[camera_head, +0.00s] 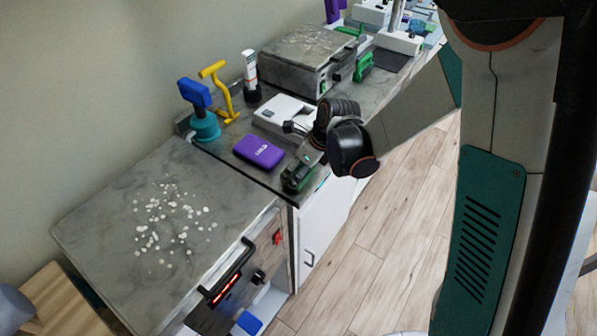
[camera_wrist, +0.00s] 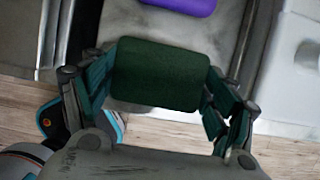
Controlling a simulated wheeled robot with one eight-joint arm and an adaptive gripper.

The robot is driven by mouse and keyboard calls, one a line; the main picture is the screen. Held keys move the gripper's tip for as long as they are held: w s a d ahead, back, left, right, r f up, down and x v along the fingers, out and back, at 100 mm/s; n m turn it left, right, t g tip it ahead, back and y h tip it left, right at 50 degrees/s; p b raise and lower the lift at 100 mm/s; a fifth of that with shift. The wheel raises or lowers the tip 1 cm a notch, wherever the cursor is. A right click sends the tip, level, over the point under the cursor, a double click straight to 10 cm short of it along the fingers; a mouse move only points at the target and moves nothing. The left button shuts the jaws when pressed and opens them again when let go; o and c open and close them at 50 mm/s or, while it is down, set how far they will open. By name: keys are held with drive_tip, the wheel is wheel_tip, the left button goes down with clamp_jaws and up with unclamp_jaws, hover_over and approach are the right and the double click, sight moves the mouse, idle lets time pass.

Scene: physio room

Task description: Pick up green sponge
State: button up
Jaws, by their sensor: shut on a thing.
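The green sponge (camera_wrist: 158,75) is dark green and blocky with rounded corners. In the wrist view it sits between the two fingers of my gripper (camera_wrist: 160,88), which is shut on it, one finger at each end. In the head view my gripper (camera_head: 297,176) is at the front edge of the counter, with the dark green sponge at its fingers, mostly hidden there. I cannot tell whether the sponge still touches the counter.
A purple block (camera_head: 258,152) lies just behind my gripper. A white device (camera_head: 284,116) is beyond it. A blue-and-teal tool (camera_head: 201,112) and a yellow handle (camera_head: 220,88) stand near the wall. A grey unit (camera_head: 160,230) with white specks is at left.

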drive_tip(key=shift+r, duration=0.1)
wheel_tip(320, 180, up, 20)
drive_tip(key=p, duration=0.6)
